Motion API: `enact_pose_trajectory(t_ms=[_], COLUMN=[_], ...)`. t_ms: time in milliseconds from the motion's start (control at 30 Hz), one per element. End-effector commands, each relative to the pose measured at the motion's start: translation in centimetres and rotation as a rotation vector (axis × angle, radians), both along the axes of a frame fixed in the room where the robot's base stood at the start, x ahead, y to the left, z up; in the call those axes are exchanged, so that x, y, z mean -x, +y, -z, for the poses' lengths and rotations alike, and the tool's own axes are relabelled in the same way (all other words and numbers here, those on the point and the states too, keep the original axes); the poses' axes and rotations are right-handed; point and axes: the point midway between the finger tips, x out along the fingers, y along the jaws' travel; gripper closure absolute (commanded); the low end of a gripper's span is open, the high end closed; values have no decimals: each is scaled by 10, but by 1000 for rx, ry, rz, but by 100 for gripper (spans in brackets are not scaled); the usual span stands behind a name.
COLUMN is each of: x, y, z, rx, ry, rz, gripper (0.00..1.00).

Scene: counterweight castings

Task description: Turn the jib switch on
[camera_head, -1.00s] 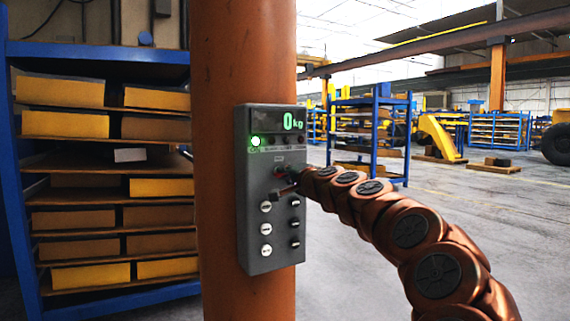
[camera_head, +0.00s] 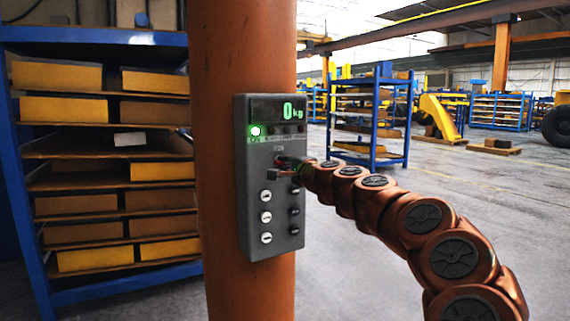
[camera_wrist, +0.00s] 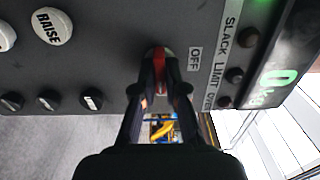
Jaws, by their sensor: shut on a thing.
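A grey control box (camera_head: 255,220) is mounted on an orange column (camera_head: 215,100). My gripper (camera_head: 285,165) is at the middle of its face, below the row of lamps. In the wrist view, the two dark fingers of my gripper (camera_wrist: 160,88) are closed around a red-and-dark switch handle (camera_wrist: 160,56). A label (camera_wrist: 195,60) reading OFF is beside the switch. My gripper mostly hides the switch in the head view. A green lamp (camera_head: 255,131) is lit, and the display (camera_head: 290,111) reads 0 kg.
White buttons (camera_head: 266,217) and dark knobs (camera_head: 294,211) sit below my gripper; one white button (camera_wrist: 50,26) reads RAISE. A blue shelf (camera_head: 110,40) with yellow and brown boxes stands at the left. Open floor (camera_head: 420,190) lies to the right.

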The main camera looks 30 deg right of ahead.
Motion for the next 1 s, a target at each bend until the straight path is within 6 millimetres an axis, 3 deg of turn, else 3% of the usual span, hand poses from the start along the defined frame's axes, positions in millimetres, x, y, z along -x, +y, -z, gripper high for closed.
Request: enact_pose_trajectory(t_ms=[133,167,400,767,1000], x=[0,0,0,3,27], y=[0,0,0,0,2], z=[1,1,0,0,-1], rx=[-2,-2,-1,0,-1], ry=[1,0,0,0,-1], rz=[1,1,0,1,-1], gripper=[100,88,64,64,64])
